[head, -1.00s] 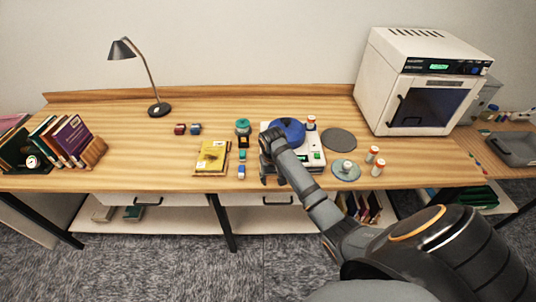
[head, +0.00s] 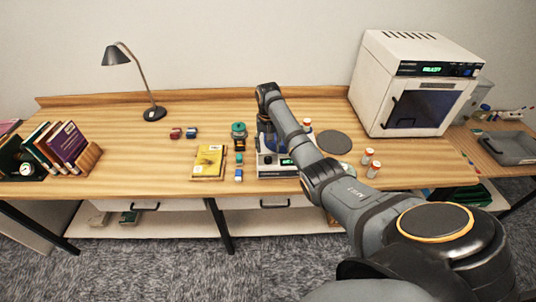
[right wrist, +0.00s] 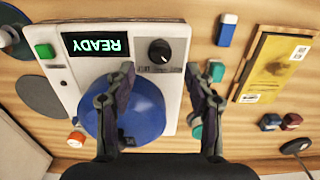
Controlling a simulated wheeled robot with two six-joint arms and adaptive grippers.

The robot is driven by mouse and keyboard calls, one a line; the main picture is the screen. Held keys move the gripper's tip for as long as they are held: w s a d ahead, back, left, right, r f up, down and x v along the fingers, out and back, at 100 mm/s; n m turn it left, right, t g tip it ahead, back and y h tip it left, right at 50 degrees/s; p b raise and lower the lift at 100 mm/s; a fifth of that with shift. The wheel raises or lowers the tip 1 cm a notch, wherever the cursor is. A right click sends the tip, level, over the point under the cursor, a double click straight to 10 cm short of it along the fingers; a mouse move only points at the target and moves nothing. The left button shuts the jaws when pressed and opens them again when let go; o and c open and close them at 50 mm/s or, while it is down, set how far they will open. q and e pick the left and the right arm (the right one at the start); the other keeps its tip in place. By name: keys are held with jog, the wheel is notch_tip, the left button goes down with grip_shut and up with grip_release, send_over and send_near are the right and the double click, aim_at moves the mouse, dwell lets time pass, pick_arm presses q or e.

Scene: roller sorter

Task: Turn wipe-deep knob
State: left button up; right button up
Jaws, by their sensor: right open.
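A black round knob (right wrist: 159,51) sits on the white panel of a machine (right wrist: 176,38) in the right wrist view. The small print by the knob is too blurred to read. A lit display (right wrist: 96,45) beside it reads READY, upside down in this view. A large blue dome (right wrist: 139,110) lies on the same machine. My right gripper (right wrist: 160,72) is open, its fingers spread over the panel with the knob ahead of and between the tips, apparently not touching it. In the head view my right arm hides much of the machine (head: 270,172). My left gripper is not in view.
A green button (right wrist: 45,51) is beside the display. A yellow book (head: 209,161), small blocks (head: 239,175) and a teal-topped item (head: 239,130) stand left of the machine. White orange-capped bottles (head: 373,169) and a dark disc (head: 334,142) are at right.

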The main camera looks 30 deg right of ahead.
aim_at(268, 158)
notch_tip(268, 158, down, 6)
jog(key=shift+r, duration=0.2)
jog(key=shift+c, duration=0.4)
grip_shut()
